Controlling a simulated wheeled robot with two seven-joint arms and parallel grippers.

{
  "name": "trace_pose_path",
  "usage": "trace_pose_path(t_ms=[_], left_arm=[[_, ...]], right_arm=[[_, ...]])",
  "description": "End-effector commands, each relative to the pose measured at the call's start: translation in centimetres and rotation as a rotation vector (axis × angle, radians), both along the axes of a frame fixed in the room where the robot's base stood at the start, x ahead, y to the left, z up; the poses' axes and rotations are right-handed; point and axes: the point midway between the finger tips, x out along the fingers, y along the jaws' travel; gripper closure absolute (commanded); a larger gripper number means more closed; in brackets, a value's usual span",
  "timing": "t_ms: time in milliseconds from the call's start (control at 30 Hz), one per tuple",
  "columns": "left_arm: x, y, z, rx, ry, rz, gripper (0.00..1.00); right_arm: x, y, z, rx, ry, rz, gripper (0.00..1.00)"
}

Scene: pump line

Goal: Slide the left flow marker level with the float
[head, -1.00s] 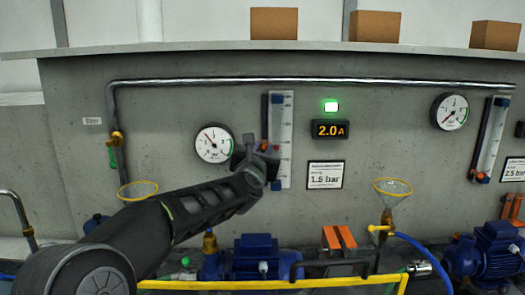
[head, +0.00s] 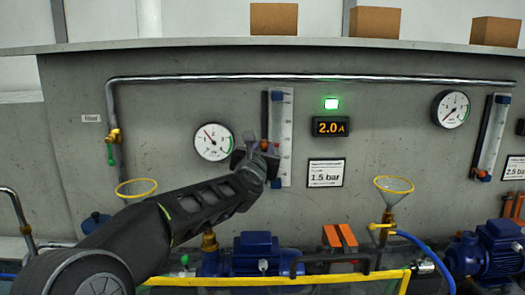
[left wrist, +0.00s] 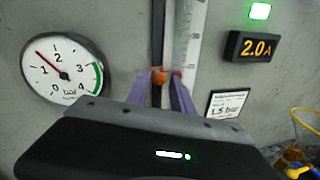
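The left flow meter (head: 286,125) is a clear scaled tube with blue ends on the grey wall, with a dark rail along its left side. The left flow marker (left wrist: 160,76) is a small orange knob on that rail; it also shows in the head view (head: 264,145). A small red spot beside it, partly behind the right fingertip, may be the float; I cannot tell for sure. My left gripper (left wrist: 163,82) has its fingers apart, one on each side of the marker, with gaps showing. Contact is not clear. My right gripper is not in view.
A round pressure gauge (head: 213,142) is left of the meter. A 2.0 A display (head: 331,127), a green lamp (head: 331,104) and a 1.5 bar card (head: 326,173) are right of it. A pipe (head: 400,80) runs above; blue pumps (head: 256,255) stand below.

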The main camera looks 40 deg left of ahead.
Motion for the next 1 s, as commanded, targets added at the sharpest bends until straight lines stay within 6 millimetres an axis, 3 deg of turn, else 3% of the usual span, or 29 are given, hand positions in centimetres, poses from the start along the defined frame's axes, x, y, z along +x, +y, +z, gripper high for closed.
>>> trace_pose_path(t_ms=[133,467,1000], left_arm=[[0.0,0.0,0.0,0.0,0.0,0.0,0.59],[-0.3,-0.1,0.0,0.0,-0.002,0.002,0.59],[-6.7,-3.3,0.0,0.0,-0.001,0.0,0.59]], right_arm=[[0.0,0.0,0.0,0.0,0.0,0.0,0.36],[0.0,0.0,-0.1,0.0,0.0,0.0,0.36],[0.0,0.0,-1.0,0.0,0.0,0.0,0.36]])
